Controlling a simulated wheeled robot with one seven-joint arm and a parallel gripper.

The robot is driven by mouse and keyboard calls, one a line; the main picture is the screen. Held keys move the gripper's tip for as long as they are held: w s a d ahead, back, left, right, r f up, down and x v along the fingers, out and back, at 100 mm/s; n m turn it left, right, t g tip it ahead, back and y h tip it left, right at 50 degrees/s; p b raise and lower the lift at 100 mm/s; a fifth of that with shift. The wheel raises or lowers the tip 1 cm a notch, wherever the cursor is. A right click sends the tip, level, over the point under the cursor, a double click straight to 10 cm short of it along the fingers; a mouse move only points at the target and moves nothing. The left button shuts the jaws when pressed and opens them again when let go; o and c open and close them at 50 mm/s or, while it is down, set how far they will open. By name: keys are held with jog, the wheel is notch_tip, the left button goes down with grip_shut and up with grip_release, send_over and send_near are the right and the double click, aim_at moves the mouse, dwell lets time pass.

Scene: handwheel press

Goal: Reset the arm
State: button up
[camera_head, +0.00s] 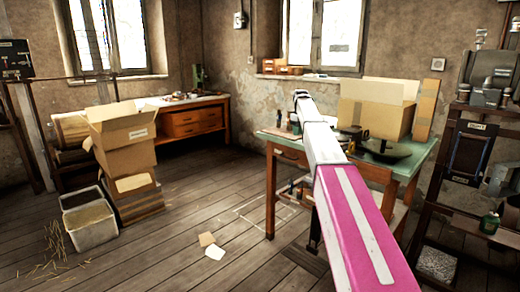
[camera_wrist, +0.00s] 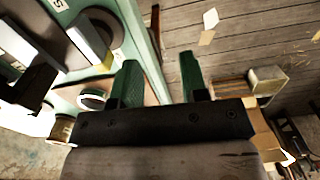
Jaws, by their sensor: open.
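My gripper (camera_wrist: 160,85) shows in the wrist view with two green fingers standing apart and nothing between them. It is open and empty. In the head view my pink and white arm reaches forward toward the green-topped table, and the gripper at its far end (camera_head: 302,96) is small there. The green table (camera_head: 412,166) carries a large open cardboard box (camera_head: 375,112) and a dark round-based device (camera_head: 382,147). My arm hides part of the table.
Stacked cardboard boxes (camera_head: 127,150) and a grey bin (camera_head: 90,226) stand at the left. A wooden workbench (camera_head: 190,122) is against the back wall. A rack (camera_head: 470,150) with tools and jars stands at the right. Papers (camera_head: 214,252) lie on the otherwise open floor in the middle.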

jog(key=s+f+m, duration=0.4)
jog(key=s+f, duration=1.8)
jog(key=f, duration=0.2)
jog(key=s+f+m, duration=0.1)
jog(key=s+f, duration=0.3)
jog(key=s, duration=0.4)
jog(key=s+a+f+m, duration=0.1)
jog(key=s+f, duration=0.3)
jog(key=s, duration=0.5)
jog(key=s+f+m, duration=0.2)
jog(key=s+f, duration=0.3)
jog(key=s, duration=0.4)
jog(key=shift+a, duration=0.25)
jog(key=shift+w, duration=0.1)
jog(key=shift+c, duration=0.4)
